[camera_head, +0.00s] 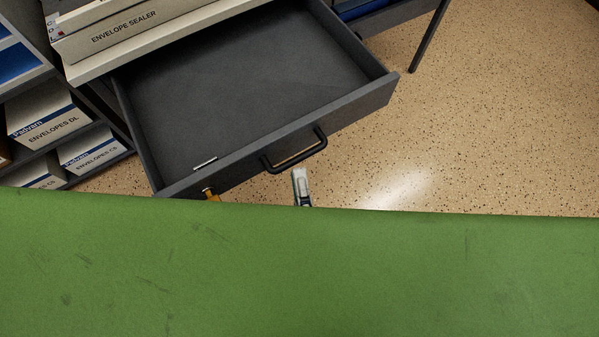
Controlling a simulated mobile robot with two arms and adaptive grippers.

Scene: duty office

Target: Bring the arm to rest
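My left gripper (301,186) seems to be the small light-grey and dark part just below the drawer handle (294,152). Only its tip shows past the edge of the green surface (300,270), which hides the rest. I cannot tell whether its fingers are open or shut, and nothing is clearly seen in it. It looks apart from the handle in the picture. My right gripper is not in view.
A dark grey drawer (377,97) stands pulled open, with a small light strip (205,164) near its front. An envelope sealer (125,30) sits above it. Envelope boxes (45,112) fill shelves at left. Speckled floor (490,110) at right is clear.

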